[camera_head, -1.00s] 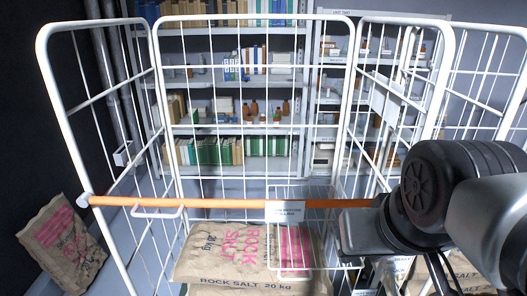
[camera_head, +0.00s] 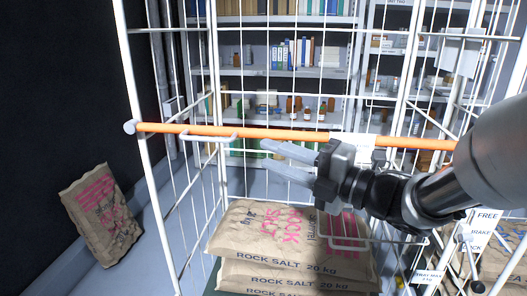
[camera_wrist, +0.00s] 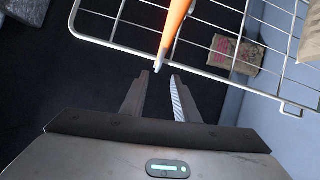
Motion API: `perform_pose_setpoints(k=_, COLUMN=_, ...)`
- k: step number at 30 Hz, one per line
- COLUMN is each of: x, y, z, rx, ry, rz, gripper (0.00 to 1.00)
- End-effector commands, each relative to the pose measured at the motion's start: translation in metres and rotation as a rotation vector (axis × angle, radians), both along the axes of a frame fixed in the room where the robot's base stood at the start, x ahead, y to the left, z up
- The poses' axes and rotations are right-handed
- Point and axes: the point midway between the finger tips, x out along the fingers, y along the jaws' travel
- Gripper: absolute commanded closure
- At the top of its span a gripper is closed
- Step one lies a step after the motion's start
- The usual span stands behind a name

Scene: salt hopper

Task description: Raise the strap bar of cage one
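The orange strap bar (camera_head: 280,134) runs across the front of the cage (camera_head: 143,100), slightly tilted, with a round pale end cap at its left end. A white U-shaped handle (camera_head: 210,137) hangs under its left part and a white label (camera_head: 352,139) sits right of its middle. My gripper (camera_head: 266,155) is just below the bar, to the right of the handle, its fingers apart and empty, pointing left. In the wrist view the bar (camera_wrist: 175,22) comes in from the top and ends in a pale tip just beyond the open fingertips (camera_wrist: 160,76).
Rock salt sacks (camera_head: 285,235) are stacked inside the cage. Another sack (camera_head: 100,215) leans by the dark wall at left. Shelves (camera_head: 290,72) with books and bottles stand behind. Lower right, tags reading FREE and BRAKE LOCK (camera_head: 483,232) hang near a lever.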

Motion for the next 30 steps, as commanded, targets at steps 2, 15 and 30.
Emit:
perform_pose_setpoints(k=2, x=-0.008, y=0.005, z=-0.008, rx=0.003, ry=-0.022, rz=0.051, gripper=0.72)
perform_pose_setpoints(k=15, x=0.015, y=0.066, z=-0.002, rx=0.006, ry=-0.034, rz=0.079, gripper=0.72)
perform_pose_setpoints(k=30, x=0.059, y=0.150, z=0.005, rx=0.006, ry=-0.034, rz=0.074, gripper=0.72)
